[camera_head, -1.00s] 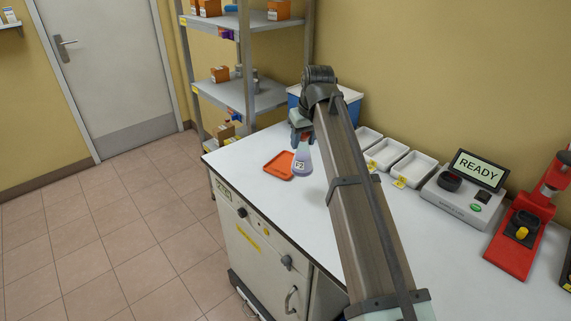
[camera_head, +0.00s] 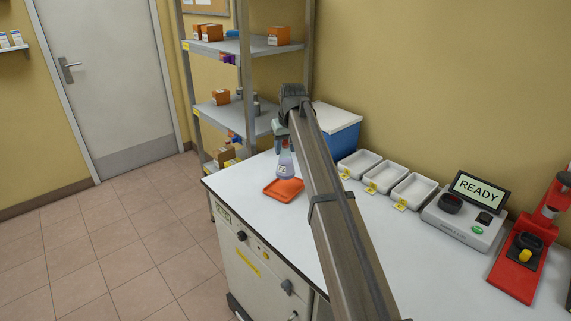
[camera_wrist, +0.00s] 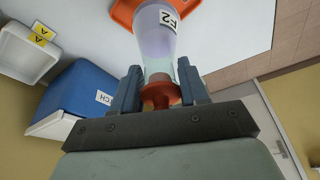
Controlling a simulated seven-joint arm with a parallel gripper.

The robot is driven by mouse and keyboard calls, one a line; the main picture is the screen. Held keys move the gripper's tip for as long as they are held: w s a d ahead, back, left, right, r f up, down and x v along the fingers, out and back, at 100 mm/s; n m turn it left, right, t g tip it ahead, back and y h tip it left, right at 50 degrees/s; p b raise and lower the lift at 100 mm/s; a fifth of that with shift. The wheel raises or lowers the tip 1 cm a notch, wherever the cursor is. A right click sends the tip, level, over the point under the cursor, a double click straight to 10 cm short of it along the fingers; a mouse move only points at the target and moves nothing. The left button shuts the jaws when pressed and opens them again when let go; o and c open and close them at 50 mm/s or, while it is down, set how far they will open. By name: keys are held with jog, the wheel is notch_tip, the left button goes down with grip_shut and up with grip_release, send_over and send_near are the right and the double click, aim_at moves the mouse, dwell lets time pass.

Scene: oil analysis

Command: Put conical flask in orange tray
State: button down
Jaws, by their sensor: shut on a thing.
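The conical flask (camera_head: 286,165) is clear with purple-blue liquid, an orange stopper and a white label. My gripper (camera_head: 282,142) is shut on its neck and holds it upright. In the wrist view the flask (camera_wrist: 155,38) hangs between the two fingers of my gripper (camera_wrist: 160,90), with its label reading F-2. The orange tray (camera_head: 283,194) lies flat on the white bench near its far left edge. The flask is over the back part of the tray in the head view; I cannot tell whether its base touches. The tray also shows in the wrist view (camera_wrist: 122,14), partly hidden by the flask.
A blue bin (camera_head: 341,130) with a white lid stands behind, right of my gripper. White trays (camera_head: 384,175), an instrument reading READY (camera_head: 466,215) and a red device (camera_head: 519,262) line the bench. Metal shelves (camera_head: 225,84) stand at the back left.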

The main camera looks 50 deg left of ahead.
aim_at(285, 160)
jog(key=shift+f, duration=2.7)
jog(key=shift+f, duration=0.15)
jog(key=c, duration=0.6)
grip_release()
jog(key=v, duration=1.2)
